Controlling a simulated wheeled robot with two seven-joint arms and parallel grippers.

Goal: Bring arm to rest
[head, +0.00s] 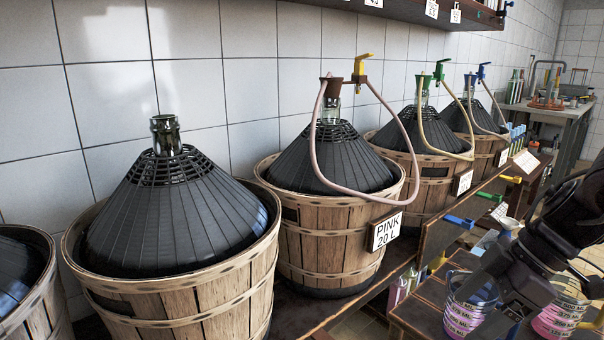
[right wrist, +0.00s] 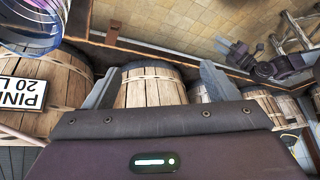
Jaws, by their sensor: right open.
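My right arm (head: 545,245) comes in at the right edge of the head view, in front of the shelf and over the measuring jugs. My right gripper (right wrist: 157,82) shows in the right wrist view with its two fingers wide apart and nothing between them. A wooden basket (right wrist: 150,88) appears beyond the fingers; whether they touch it I cannot tell.
Baskets with dark demijohns (head: 175,215) line the wall shelf. One demijohn (head: 330,165) has a pink hose and a "PINK 20 L" label (head: 386,231). Measuring jugs (head: 470,305) stand at the lower right, close to my right arm.

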